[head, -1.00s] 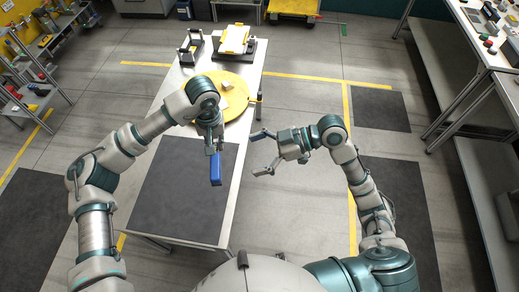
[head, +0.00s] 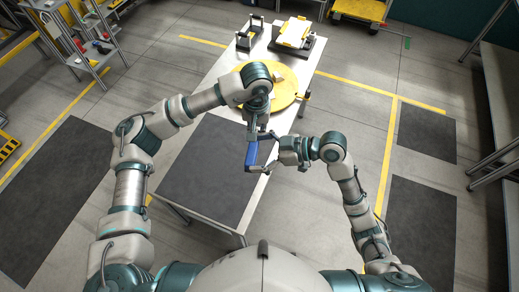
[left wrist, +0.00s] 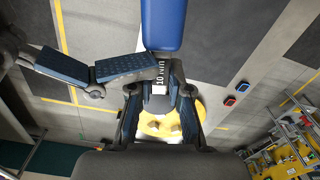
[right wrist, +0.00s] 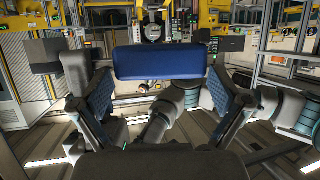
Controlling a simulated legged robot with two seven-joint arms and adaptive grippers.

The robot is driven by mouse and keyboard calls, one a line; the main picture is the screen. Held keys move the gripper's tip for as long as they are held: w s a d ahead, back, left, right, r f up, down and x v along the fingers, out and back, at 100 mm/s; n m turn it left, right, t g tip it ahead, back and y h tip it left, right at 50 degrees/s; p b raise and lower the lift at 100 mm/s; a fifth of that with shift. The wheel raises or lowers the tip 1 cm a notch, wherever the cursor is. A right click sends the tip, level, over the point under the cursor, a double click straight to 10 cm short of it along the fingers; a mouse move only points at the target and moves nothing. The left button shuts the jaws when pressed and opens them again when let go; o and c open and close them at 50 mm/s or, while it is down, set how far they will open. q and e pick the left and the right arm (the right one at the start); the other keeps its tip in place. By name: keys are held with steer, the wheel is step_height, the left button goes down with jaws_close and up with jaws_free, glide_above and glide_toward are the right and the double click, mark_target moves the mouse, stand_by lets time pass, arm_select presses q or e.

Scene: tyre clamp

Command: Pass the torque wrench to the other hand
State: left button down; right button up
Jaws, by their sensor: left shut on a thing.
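The torque wrench shows mainly as a blue handle (head: 251,154), hanging below my left gripper (head: 258,128) over the right edge of the table. My left gripper is shut on its dark shaft, seen in the left wrist view, where the blue handle (left wrist: 164,22) points away. My right gripper (head: 265,153) is beside the handle, its fingers spread open and pointing at it. In the right wrist view the handle (right wrist: 158,62) lies crosswise between the two open fingers; whether they touch it I cannot tell. The wrench's head is hidden.
The table (head: 238,66) carries a yellow round plate (head: 288,85) with small pale blocks, just behind the grippers. A dark mat (head: 205,170) covers its near part. A black stand (head: 249,33) and a yellow-white fixture (head: 294,32) are at the far end.

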arm_select(q)
steer(key=shift+d, duration=0.1)
arm_select(e)
steer(key=c, duration=0.8)
arm_select(q)
steer(key=c, duration=1)
jaws_free()
arm_select(e)
steer(key=shift+c, duration=0.3)
arm_select(q)
steer(key=shift+r, duration=0.1)
